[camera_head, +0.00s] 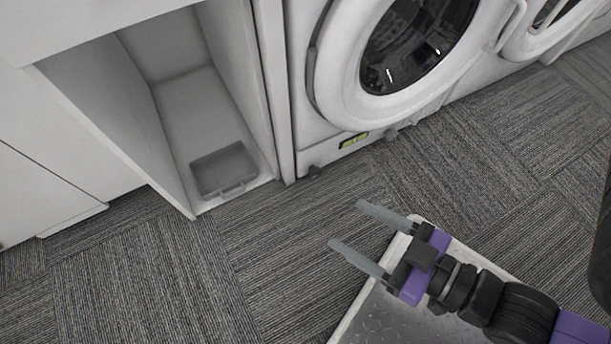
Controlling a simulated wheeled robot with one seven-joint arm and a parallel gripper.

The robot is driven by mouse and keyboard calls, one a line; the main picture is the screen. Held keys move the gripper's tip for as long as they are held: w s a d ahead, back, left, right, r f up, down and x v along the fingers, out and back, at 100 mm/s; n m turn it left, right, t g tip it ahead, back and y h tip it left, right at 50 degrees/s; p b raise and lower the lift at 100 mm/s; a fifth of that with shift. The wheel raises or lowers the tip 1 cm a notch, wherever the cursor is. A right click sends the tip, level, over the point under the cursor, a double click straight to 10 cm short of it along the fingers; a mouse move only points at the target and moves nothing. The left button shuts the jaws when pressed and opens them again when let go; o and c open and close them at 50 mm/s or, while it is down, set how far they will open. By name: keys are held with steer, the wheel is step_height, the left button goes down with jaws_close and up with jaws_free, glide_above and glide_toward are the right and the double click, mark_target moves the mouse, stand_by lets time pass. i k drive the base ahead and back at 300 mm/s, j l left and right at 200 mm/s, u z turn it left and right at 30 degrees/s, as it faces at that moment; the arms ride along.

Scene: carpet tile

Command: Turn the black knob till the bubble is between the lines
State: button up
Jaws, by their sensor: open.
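The black knob (315,171) is a small dark piece low at the left front corner of the white washing machine (302,105), just above the carpet. A small yellow-green level vial (354,140) in a dark frame sits on the machine's lower front edge. Its bubble and lines are too small to make out. My gripper (346,224) is open and empty over the carpet. Its two grey fingers point left and up, apart from the knob, which is above and to the left of them.
A grey knob-like piece (391,135) sits farther right along the machine's base. An open white cabinet (188,120) at left holds a grey tray (223,167). A second machine (545,35) stands at upper right. Carpet (270,240) between gripper and machine is clear.

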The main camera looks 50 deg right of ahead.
mark_target(314, 171)
steer(key=l+u, duration=0.8)
